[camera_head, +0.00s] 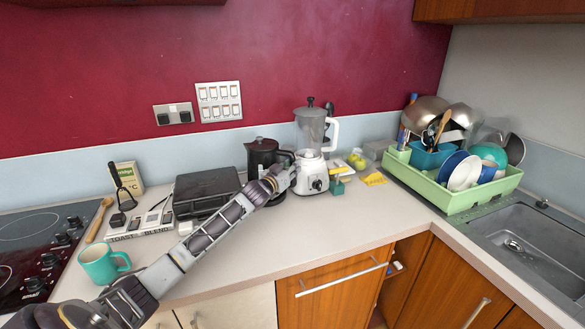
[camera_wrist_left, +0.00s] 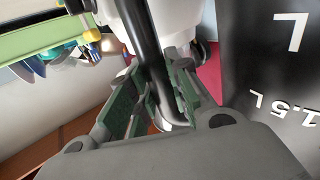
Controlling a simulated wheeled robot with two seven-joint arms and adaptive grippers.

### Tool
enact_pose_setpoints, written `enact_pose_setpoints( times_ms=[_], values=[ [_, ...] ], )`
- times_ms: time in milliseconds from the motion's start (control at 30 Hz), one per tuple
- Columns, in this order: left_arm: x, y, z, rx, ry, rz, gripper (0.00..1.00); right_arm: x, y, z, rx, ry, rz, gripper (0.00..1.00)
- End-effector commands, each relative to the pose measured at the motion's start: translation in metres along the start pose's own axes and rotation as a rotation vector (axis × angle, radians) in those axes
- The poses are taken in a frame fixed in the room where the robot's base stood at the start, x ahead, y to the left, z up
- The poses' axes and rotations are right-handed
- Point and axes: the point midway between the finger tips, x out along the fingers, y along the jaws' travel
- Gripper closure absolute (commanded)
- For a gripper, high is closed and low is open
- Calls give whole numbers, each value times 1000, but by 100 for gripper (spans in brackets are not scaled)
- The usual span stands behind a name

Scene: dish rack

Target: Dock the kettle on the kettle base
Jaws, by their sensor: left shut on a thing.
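The black kettle (camera_head: 262,152) stands upright at the back of the counter, between the dark grill and the white blender. In the left wrist view its dark body (camera_wrist_left: 262,70) with white litre marks fills the right side. My left gripper (camera_head: 287,178) reaches the kettle's right side and covers its lower part. In the left wrist view my left gripper (camera_wrist_left: 163,105) has its green-padded fingers shut around the black kettle handle (camera_wrist_left: 146,42). A dark edge (camera_head: 277,200) shows below the gripper, perhaps the kettle base. I cannot tell whether the kettle sits on it. My right gripper is not in view.
The blender (camera_head: 313,150) stands close on the right of the kettle. The dark grill (camera_head: 206,192) is close on the left. A teal mug (camera_head: 103,262) is near my left arm. A green dish rack (camera_head: 455,198) is at the right.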

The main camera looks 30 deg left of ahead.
Motion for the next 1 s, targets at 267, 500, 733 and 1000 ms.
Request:
enact_pose_setpoints(
  times_ms=[267,500,733,1000],
  values=[
    [0,0,-1,4,8,1,100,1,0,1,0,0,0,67],
    [0,0,1,4,8,1,100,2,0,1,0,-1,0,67],
    [0,0,4,4,8,1,100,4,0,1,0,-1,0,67],
    [0,-1,7,4,7,1,100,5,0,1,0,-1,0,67]
  ],
)
